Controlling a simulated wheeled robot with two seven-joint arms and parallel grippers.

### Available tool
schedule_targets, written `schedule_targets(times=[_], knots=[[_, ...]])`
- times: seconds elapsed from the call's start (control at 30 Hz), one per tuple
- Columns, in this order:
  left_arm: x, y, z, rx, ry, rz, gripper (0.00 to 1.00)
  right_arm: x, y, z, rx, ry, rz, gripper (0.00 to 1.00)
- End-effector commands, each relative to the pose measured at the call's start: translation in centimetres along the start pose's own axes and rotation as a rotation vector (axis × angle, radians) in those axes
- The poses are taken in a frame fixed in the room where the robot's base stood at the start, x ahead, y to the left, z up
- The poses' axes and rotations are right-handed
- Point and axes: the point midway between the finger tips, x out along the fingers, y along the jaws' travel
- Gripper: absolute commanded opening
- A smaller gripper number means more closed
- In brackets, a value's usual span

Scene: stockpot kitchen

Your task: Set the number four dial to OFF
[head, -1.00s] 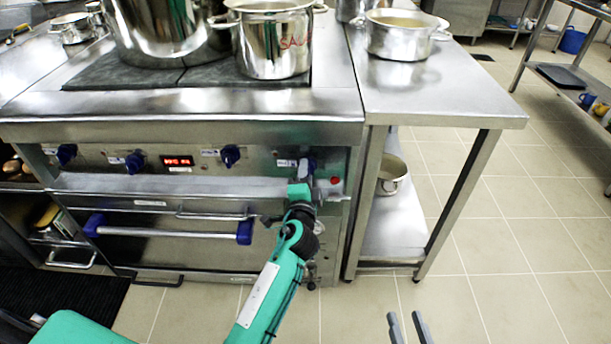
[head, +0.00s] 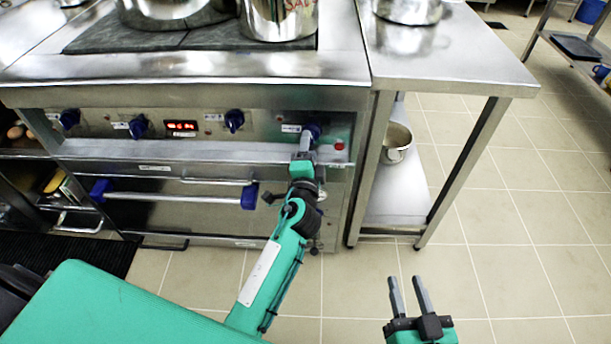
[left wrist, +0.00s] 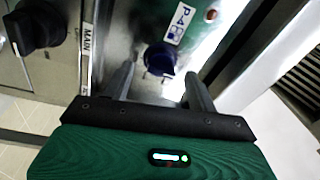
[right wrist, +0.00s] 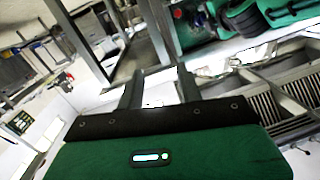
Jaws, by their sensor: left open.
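The number four dial (head: 311,131) is a blue knob at the right end of the oven's control panel. In the left wrist view the dial (left wrist: 158,59) sits beside a white "P4" label, just beyond and between my fingertips. My left gripper (head: 305,144) is open and points at the dial, with its fingers overlapping it in the head view. I cannot tell whether they touch it or what setting it points to. My right gripper (head: 407,280) is open and empty, over the floor to the right, away from the panel.
Other blue dials (head: 234,121) and a red display (head: 182,127) lie left along the panel. A black knob (left wrist: 36,28) by a "MAIN" label and a red light (head: 339,146) are near the dial. A steel table (head: 440,65) stands right of the oven.

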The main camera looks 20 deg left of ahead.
Motion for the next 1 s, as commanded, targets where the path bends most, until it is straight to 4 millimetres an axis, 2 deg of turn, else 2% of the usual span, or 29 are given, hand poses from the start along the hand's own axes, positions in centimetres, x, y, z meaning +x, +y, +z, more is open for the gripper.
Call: schedule_targets(times=[0.03, 0.27, 0.37, 0.5, 0.7, 1.0], knots=[[-1.1, 0.2, 0.0, -0.002, 0.000, 0.003, 0.59, 0.0, 0.0, 0.1, 0.000, 0.000, 0.000, 0.36], [-5.5, 0.2, 0.0, -0.002, -0.001, 0.004, 0.59, 0.1, 0.1, -0.5, -0.005, 0.040, 0.002, 0.36], [-7.2, 0.3, 0.1, -0.001, -0.001, 0.004, 0.59, 0.6, 0.6, -2.3, -0.019, 0.116, 0.005, 0.36], [-9.1, 0.3, 0.0, -0.001, 0.000, 0.004, 0.59, 0.8, 0.8, -3.5, -0.027, 0.177, 0.006, 0.36], [-10.4, 0.2, 0.0, -0.001, 0.000, 0.003, 0.59, 0.8, 0.9, -4.6, -0.034, 0.231, 0.007, 0.36], [-10.6, 0.1, 0.0, 0.000, 0.000, 0.002, 0.59, 0.8, 0.9, -4.8, -0.035, 0.240, 0.007, 0.36]])
